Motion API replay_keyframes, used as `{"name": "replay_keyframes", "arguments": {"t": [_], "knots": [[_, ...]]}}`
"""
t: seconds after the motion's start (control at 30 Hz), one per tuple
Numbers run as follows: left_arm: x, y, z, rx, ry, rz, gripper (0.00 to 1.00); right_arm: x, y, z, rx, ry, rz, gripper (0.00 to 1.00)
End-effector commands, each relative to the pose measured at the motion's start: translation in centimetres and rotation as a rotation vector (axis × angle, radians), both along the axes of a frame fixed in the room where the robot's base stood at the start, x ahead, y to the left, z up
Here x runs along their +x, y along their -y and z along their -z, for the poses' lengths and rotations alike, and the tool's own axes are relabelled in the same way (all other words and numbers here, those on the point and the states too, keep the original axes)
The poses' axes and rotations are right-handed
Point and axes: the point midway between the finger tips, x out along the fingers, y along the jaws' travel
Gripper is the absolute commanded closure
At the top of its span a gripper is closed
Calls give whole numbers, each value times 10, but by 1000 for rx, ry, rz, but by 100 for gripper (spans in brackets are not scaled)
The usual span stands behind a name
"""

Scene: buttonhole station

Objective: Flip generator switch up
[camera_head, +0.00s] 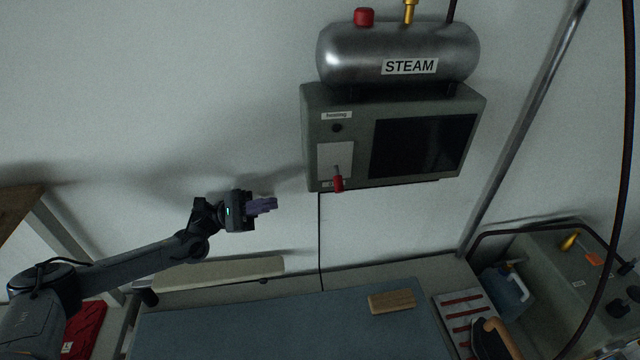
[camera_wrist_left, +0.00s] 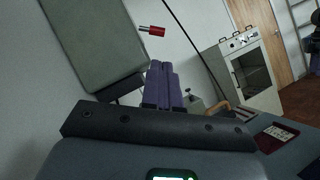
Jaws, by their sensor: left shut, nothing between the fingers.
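The generator is a grey box (camera_head: 394,184) on the wall under a silver tank labelled STEAM (camera_head: 350,58). Its switch, a lever with a red tip (camera_head: 338,184), sits on a pale plate (camera_head: 328,158) at the box's lower left and points down. My left gripper (camera_head: 274,203) is shut and empty, left of the switch, a little lower in the picture and apart from it. In the left wrist view the purple fingers (camera_wrist_left: 163,85) are together, with the red tip (camera_wrist_left: 152,31) beyond them. My right gripper is not in view.
Below is a blue-grey ironing surface (camera_head: 250,325) with a wooden block (camera_head: 391,301) on it. An iron (camera_head: 494,338) stands at the lower right. A slanted metal pole (camera_head: 525,130) and dark hose (camera_head: 628,130) are on the right. The wall between gripper and switch is clear.

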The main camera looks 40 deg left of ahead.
Motion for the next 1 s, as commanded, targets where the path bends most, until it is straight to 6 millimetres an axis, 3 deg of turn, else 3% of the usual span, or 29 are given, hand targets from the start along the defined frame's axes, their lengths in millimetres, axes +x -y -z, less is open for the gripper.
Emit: {"name": "replay_keyframes", "arguments": {"t": [0.47, 1.0], "knots": [[5, 8, -8, -3, -1, 0, 100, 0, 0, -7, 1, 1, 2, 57], [44, 80, -52, -3, 3, 2, 100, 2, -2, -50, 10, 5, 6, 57]]}}
